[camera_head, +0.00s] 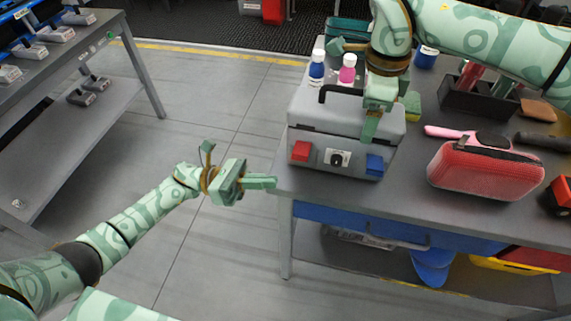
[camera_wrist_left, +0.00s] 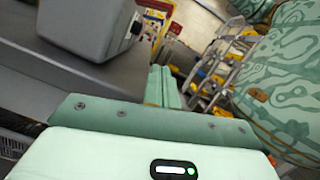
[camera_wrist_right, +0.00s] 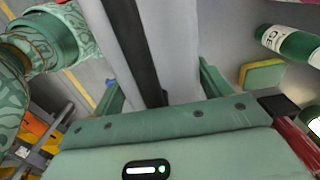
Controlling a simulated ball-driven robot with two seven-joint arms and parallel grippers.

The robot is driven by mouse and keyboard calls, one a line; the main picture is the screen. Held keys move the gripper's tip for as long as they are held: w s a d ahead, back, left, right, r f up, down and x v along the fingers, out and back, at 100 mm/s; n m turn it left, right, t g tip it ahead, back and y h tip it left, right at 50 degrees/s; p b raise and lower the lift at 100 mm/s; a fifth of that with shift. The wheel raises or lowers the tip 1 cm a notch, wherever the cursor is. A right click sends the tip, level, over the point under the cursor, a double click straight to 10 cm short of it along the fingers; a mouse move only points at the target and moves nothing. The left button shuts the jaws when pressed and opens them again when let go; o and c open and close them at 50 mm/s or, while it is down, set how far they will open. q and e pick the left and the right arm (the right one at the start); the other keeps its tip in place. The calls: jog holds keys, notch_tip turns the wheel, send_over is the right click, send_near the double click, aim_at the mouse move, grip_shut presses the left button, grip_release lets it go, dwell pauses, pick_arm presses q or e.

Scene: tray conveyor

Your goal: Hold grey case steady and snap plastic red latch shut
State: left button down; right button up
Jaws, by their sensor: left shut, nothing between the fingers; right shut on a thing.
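The grey case (camera_head: 332,121) stands upright on the grey workbench, its black handle on top. Its front carries the red latch (camera_head: 301,151) at left, a blue latch (camera_head: 374,164) at right and a dark lock between them. I cannot tell whether the red latch is fully closed. My right gripper (camera_head: 370,126) is shut on the case from above, near its right side; the case lies between its fingers in the right wrist view (camera_wrist_right: 160,75). My left gripper (camera_head: 274,183) is shut and empty, left of the case near the bench corner. The case also shows in the left wrist view (camera_wrist_left: 88,25).
A red zip case (camera_head: 486,172) and a pink-handled brush (camera_head: 455,132) lie right of the case. The floor left of the bench is clear; a shelf (camera_head: 85,115) stands far left.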

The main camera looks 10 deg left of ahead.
aim_at(302, 151)
pick_arm(q)
jog(key=x, duration=0.4)
jog(key=r, duration=0.3)
jog(key=shift+w+d, duration=0.25)
jog(key=shift+w, duration=0.15)
jog(key=shift+w+r, duration=0.1)
jog(key=shift+r, duration=0.35)
jog(key=shift+r+n+t, duration=0.15)
jog(key=shift+n+t, duration=0.25)
jog(key=shift+n, duration=0.7)
